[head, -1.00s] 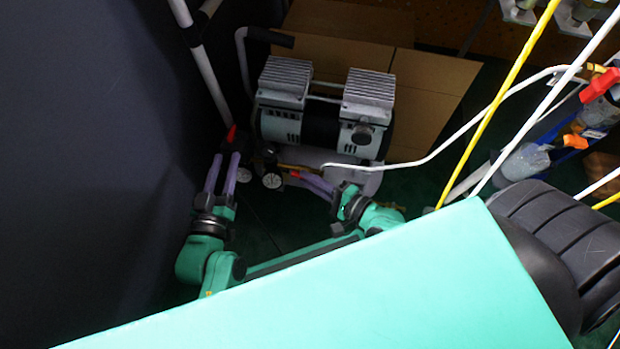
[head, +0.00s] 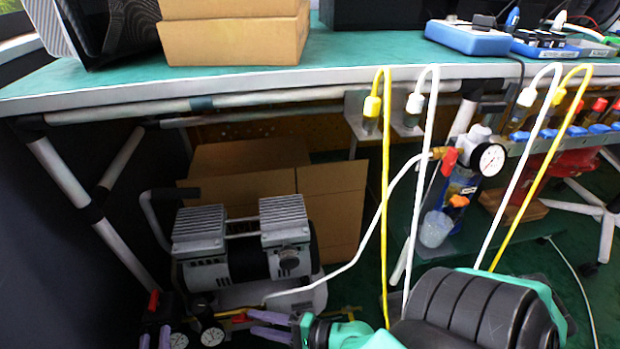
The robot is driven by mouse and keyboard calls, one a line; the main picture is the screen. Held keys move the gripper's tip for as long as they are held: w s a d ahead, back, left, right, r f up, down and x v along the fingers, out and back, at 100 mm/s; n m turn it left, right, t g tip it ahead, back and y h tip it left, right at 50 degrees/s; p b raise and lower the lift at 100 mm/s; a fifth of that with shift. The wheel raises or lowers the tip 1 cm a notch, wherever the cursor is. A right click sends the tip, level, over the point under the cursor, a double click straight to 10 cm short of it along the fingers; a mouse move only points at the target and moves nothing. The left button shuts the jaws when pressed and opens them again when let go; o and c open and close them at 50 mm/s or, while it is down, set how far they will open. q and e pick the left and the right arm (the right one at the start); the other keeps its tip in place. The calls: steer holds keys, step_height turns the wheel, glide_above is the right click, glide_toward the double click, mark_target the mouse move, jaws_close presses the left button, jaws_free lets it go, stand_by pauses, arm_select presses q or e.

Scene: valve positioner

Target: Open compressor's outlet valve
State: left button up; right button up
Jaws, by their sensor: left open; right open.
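The compressor (head: 246,245) stands on the floor under the table, grey with ribbed silver heads. At its lower front are two round gauges (head: 211,336), a black fitting with a red knob (head: 153,300), and a small red lever (head: 239,318) by a brass fitting, near the white hose's end. My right gripper (head: 252,323) is open, its purple fingers pointing left close to the red lever; contact cannot be told. My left gripper (head: 155,338) is open below the red knob, mostly cut off by the bottom edge.
The table (head: 230,84) spans above, with its white frame leg (head: 75,195) at left. Cardboard boxes (head: 335,205) stand behind the compressor. A white hose (head: 385,205) runs right to a filter unit with gauge (head: 488,159). Yellow and white hoses hang at centre and right.

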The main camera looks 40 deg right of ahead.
arm_select(q)
steer(key=s+f+g+p, duration=0.3)
steer(key=s+f+g, duration=0.1)
steer(key=s+f, duration=0.2)
steer(key=shift+s+d+f, duration=0.15)
steer(key=shift+s+d, duration=0.05)
steer(key=shift+s, duration=0.65)
arm_select(e)
steer(key=v, duration=1.2)
steer(key=shift+s, duration=0.2)
steer(key=shift+d, duration=0.1)
